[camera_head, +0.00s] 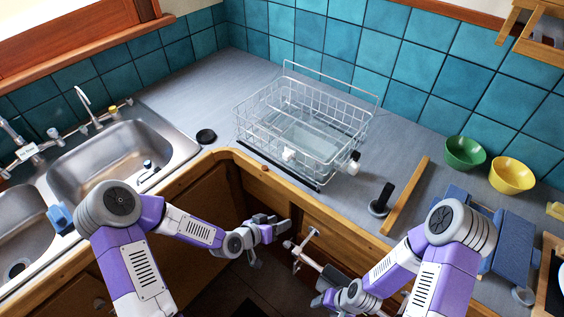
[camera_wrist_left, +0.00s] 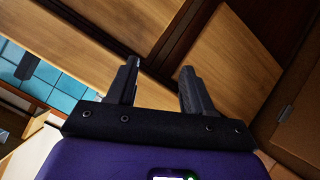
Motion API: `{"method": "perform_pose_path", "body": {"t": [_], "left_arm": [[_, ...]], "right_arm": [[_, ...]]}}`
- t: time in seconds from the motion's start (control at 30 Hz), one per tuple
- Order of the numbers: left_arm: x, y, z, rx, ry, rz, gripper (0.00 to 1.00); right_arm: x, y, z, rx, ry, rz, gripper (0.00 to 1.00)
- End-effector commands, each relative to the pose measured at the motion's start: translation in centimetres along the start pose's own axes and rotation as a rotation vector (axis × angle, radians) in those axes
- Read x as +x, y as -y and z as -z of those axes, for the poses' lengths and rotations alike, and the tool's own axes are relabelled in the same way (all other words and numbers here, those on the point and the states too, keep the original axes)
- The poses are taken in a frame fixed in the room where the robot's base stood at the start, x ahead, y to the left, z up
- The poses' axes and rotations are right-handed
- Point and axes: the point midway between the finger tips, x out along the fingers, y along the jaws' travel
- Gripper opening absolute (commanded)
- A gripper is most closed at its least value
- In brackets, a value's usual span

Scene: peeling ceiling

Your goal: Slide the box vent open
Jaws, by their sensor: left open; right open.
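I cannot pick out a box vent with certainty in either view. A white wire rack (camera_head: 345,113) with a clear box-like item (camera_head: 300,133) inside stands on the grey counter. My left gripper (camera_head: 270,234) is in front of the counter's wooden edge, below the rack and apart from it. In the left wrist view, its two dark fingers (camera_wrist_left: 155,88) are spread with nothing between them, facing wooden panels. My right gripper (camera_head: 322,290) is low in front of the cabinets, near a pale rod-like piece (camera_head: 320,262). Its fingers are small and partly hidden, with no held object visible.
A steel sink (camera_head: 125,160) is at the left. A green bowl (camera_head: 465,153) and a yellow bowl (camera_head: 512,176) stand at the right, near a blue object (camera_head: 510,238). A black upright item (camera_head: 382,200) stands beside a wooden strip (camera_head: 406,196). Counter around the rack is partly clear.

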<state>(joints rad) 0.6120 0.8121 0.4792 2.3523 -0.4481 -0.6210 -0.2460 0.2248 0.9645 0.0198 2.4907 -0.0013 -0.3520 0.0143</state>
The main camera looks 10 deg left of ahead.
Motion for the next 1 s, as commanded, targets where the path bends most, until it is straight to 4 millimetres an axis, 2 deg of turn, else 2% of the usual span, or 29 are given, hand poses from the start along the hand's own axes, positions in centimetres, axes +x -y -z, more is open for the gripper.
{"method": "perform_pose_path", "body": {"t": [0.03, 0.1, 0.2, 0.3, 0.43, 0.8, 1.0], "left_arm": [[-0.5, 0.8, 3.9, 0.090, -0.131, -0.006, 0.51], [-1.6, 0.8, 8.5, 0.214, -0.282, -0.013, 0.51], [-3.6, 0.6, 13.2, 0.354, -0.439, -0.011, 0.51], [-4.9, 0.3, 15.7, 0.436, -0.526, -0.006, 0.51], [-4.8, -0.1, 17.0, 0.468, -0.559, -0.007, 0.51], [-0.1, -0.9, 19.7, 0.463, -0.556, -0.008, 0.51], [1.1, -1.0, 20.3, 0.461, -0.553, -0.008, 0.51]], "right_arm": [[0.7, -0.2, 0.0, 0.000, 0.000, 0.000, 0.61], [1.0, -0.4, 0.0, 0.000, 0.000, 0.000, 0.61], [1.4, -0.5, 0.1, 0.000, 0.000, 0.000, 0.61], [1.5, -0.6, 0.1, 0.000, 0.000, 0.000, 0.61], [1.6, -0.6, 0.1, 0.000, 0.000, 0.000, 0.61], [1.8, -0.7, 0.1, 0.000, 0.000, 0.000, 0.61], [1.8, -0.7, 0.1, 0.000, 0.000, 0.000, 0.61]]}}
